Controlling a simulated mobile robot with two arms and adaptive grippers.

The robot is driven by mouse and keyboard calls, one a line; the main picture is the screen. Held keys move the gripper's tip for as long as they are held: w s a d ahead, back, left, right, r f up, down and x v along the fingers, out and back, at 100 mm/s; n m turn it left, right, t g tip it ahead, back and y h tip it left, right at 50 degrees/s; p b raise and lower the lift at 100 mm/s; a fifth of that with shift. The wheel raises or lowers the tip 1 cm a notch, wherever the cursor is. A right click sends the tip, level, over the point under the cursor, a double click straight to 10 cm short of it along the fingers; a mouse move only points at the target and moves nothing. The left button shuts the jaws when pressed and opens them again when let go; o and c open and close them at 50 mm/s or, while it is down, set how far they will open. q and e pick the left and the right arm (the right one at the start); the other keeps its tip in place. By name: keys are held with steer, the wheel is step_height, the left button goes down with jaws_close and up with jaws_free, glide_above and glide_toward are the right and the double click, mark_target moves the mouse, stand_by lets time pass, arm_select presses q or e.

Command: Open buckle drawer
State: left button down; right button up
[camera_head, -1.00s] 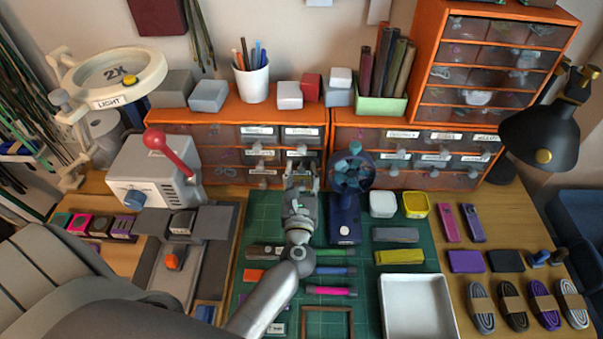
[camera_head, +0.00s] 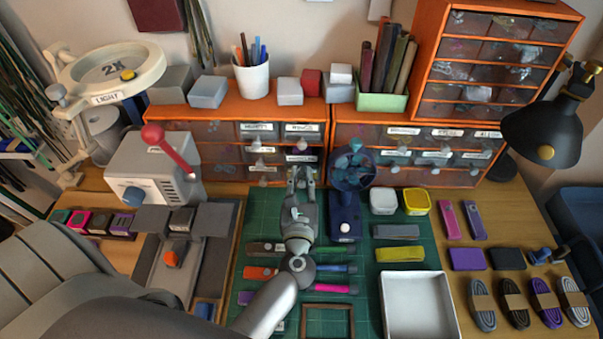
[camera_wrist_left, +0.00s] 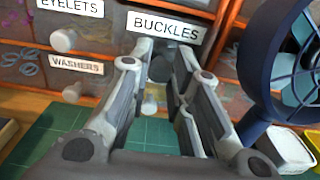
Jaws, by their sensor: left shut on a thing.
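The buckle drawer (camera_wrist_left: 206,42) carries a white label (camera_wrist_left: 167,28) reading BUCKLES in the left wrist view. In the head view its label (camera_head: 302,158) is on the lower right of the left orange cabinet. The drawer front appears to stand slightly forward of its neighbours, though how far is hard to tell. The same gripper (camera_head: 302,173) shows in front of the cabinet in the head view. My right gripper is not in view.
A blue fan (camera_head: 346,215) stands close to the right of my left gripper; it fills the right side of the wrist view. Neighbouring drawers labelled EYELETS and WASHERS (camera_wrist_left: 76,65) are on the left. A green mat (camera_head: 262,215) lies below, with tools and a white tray (camera_head: 452,302).

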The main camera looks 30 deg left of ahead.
arm_select(q)
steer(key=b+v, duration=0.2)
steer(key=v, duration=0.6)
steer(key=shift+s+d, duration=0.2)
steer(key=shift+s, duration=0.15)
steer(key=c, duration=1.3)
jaws_free()
steer(key=shift+c, duration=0.2)
steer(key=v, duration=1.2)
